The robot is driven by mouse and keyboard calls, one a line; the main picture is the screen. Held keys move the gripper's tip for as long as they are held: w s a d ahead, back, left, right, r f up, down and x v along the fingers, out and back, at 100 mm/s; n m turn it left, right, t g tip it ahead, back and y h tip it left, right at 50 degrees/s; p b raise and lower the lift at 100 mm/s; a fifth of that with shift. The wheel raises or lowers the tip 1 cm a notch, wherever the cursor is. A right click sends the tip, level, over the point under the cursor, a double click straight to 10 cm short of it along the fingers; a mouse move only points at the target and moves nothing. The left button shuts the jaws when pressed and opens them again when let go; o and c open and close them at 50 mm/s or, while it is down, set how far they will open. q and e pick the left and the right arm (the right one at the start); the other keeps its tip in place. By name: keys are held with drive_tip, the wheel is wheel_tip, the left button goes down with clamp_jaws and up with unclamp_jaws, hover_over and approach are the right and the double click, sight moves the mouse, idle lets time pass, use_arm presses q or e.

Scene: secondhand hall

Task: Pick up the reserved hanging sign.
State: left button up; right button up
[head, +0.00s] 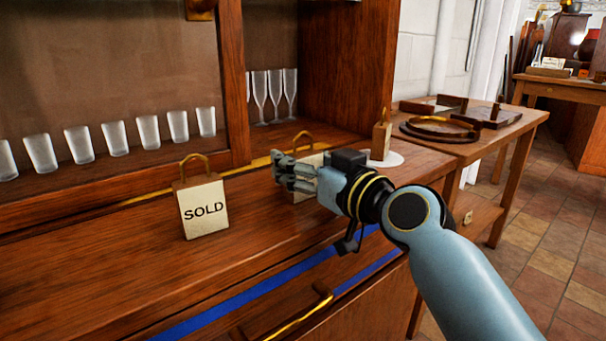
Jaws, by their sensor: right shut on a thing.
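My right gripper (294,176) is shut on a cream hanging sign (299,197) with a brass loop on top, at the cabinet's ledge. The gripper covers most of this sign's face, so I cannot read its wording. It looks upright, and I cannot tell whether its lower edge touches the ledge. A second hanging sign (204,210), reading SOLD, stands upright to the left. A third tag-like block (381,140) with a brass loop stands to the right, its face turned away. My left gripper is not in view.
Frosted tumblers (115,138) and tall flutes (275,95) stand inside the wooden cabinet (110,240). A side table (520,118) with wooden trays stands at the right. The ledge left of the SOLD sign is clear.

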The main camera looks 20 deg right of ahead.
sight(306, 133)
drive_tip(key=shift+r, duration=0.55)
wheel_tip(306, 133, up, 4)
drive_tip(key=shift+s+d+f+p, duration=0.1)
drive_tip(key=shift+s+d+p, duration=0.05)
drive_tip(key=shift+p, duration=1)
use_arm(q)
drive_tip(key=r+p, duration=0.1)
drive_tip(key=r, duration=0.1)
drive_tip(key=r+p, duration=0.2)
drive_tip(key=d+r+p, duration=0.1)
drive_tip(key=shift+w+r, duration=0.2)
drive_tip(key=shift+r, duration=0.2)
use_arm(e)
drive_tip(key=s+d+r, duration=0.6)
drive_tip(key=d, duration=0.3)
drive_tip(key=shift+s, duration=0.25)
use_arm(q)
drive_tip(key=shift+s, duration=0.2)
use_arm(e)
drive_tip(key=shift+r, duration=0.1)
drive_tip(key=shift+s, duration=0.1)
